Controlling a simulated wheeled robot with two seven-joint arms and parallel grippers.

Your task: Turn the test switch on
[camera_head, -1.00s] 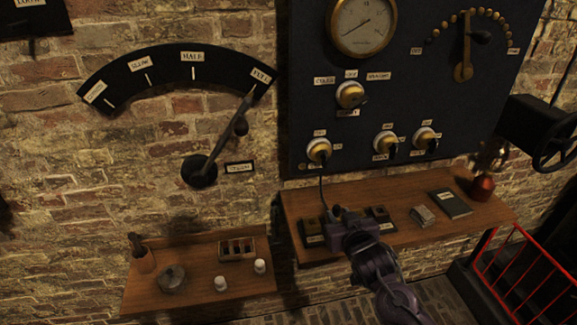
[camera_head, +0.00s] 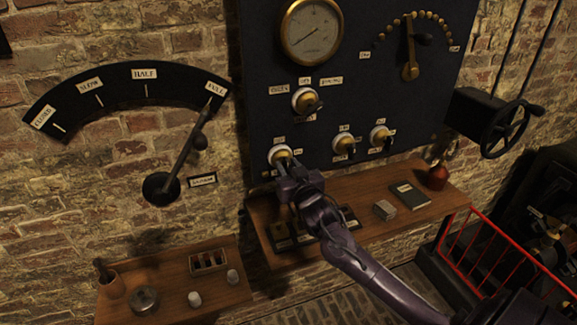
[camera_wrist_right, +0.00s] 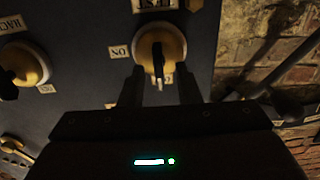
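The test switch (camera_head: 280,153) is a brass-and-white round switch at the lower left of the dark panel. It also shows in the right wrist view (camera_wrist_right: 160,42), upside down, with a "TEST" label beside it and an "ON" label to the left. Its dark lever points toward my gripper in that view. My right gripper (camera_head: 287,168) is at the switch, its fingers hidden in the head view. In the wrist view the right gripper (camera_wrist_right: 161,88) is open, with one finger on each side of the lever's end. I cannot tell whether they touch. My left gripper is not in view.
Other similar switches (camera_head: 343,146) sit right of the test switch. A wooden shelf (camera_head: 380,190) lies below, with a notebook (camera_head: 410,194) and blocks. A long lever (camera_head: 185,155) is on the wall at left. A handwheel (camera_head: 505,130) and red railing (camera_head: 470,250) are at right.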

